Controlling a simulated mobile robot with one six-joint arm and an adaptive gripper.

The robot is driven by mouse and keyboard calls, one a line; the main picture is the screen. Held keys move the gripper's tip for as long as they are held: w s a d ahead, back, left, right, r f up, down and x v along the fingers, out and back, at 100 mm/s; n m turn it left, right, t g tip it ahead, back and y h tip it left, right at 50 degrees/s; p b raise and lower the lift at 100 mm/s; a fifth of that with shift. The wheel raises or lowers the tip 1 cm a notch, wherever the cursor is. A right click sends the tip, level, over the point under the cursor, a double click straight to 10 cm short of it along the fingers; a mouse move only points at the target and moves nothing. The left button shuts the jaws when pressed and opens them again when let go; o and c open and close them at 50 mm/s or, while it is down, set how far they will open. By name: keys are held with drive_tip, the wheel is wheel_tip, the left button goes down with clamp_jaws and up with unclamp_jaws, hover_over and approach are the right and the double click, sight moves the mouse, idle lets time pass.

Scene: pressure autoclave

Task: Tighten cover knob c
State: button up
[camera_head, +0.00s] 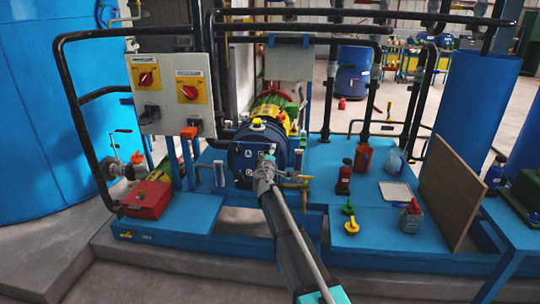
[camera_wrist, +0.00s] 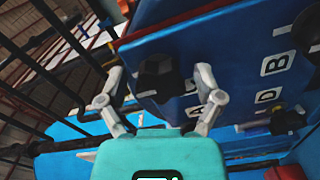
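The blue autoclave cover (camera_head: 240,162) carries white letter plates and black knobs. A black knob (camera_wrist: 158,76) stands out from the cover between my fingertips. My gripper (camera_wrist: 158,72) is open, one finger on each side of this knob, with gaps visible. I cannot read which letter belongs to it. In the head view my gripper (camera_head: 265,168) is in front of the cover's right part and hides some of it.
A brass valve (camera_head: 297,181) sits close right of the cover. A control box with two red switches (camera_head: 168,95) and black pipes stand to the left.

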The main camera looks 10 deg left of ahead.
idle(0.4)
drive_tip(key=s, duration=1.2)
drive_tip(key=shift+a, duration=0.2)
drive_tip(key=s+d+f+m+g+h, duration=0.2)
drive_tip(key=s+d+f+m+g, duration=0.1)
drive_tip(key=d, duration=0.5)
drive_tip(key=s+d+f+m+g+h, duration=0.2)
drive_tip(key=s+d+f+m+g, duration=0.15)
drive_tip(key=d, duration=0.45)
drive_tip(key=s+d+f+m+g+h, duration=0.2)
drive_tip(key=s+d+f+m, duration=0.15)
drive_tip(key=d, duration=0.35)
drive_tip(key=s+d+f+m+g+y, duration=0.25)
drive_tip(key=s+f+g, duration=0.2)
drive_tip(key=s, duration=0.55)
drive_tip(key=s+d+f+m+g+y, duration=0.1)
drive_tip(key=s+d+f+g+y, duration=0.25)
drive_tip(key=s, duration=0.65)
wheel_tip(320, 180, up, 24)
drive_tip(key=a+g+p, duration=0.1)
drive_tip(key=p, duration=2.3)
drive_tip(key=shift+w+a+y+p, duration=0.25)
drive_tip(key=shift+a+y+p, duration=0.05)
drive_tip(key=shift+p, duration=0.05)
drive_tip(key=shift+g, duration=0.25)
